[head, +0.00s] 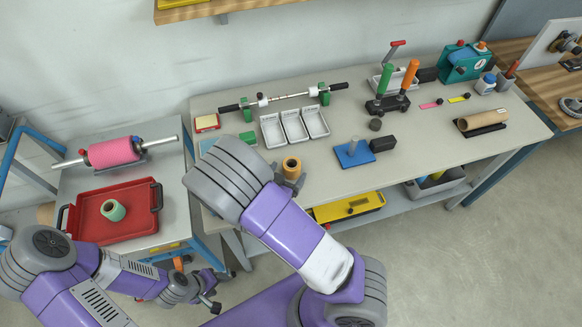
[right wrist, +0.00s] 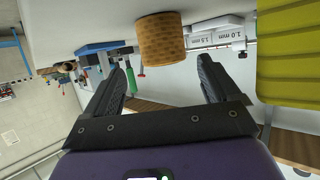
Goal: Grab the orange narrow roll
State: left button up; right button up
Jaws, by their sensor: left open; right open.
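The orange narrow roll (head: 291,167) stands upright near the front edge of the long table in the head view. In the right wrist view, which is upside down, the roll (right wrist: 161,38) lies just ahead of the fingertips, roughly centred between them and apart from both. My right gripper (right wrist: 160,64) is open and empty; in the head view it is mostly hidden behind my right arm. My left gripper (head: 211,289) is open and empty, low in front of the left table, away from the roll.
White trays (head: 294,127) stand behind the roll, with a blue stand (head: 353,153) to its right. A red tray (head: 88,216) holding a green roll (head: 113,210) is on the left table, with a pink roll (head: 112,152) behind. The table between blue stand and brown roll (head: 482,120) is mostly clear.

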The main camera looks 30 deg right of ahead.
aim_at(294, 162)
jog(key=x, duration=0.4)
jog(key=shift+w+a+b, duration=0.1)
jog(key=shift+w+b, duration=0.1)
jog(key=shift+b, duration=0.2)
jog(key=c, duration=1.1)
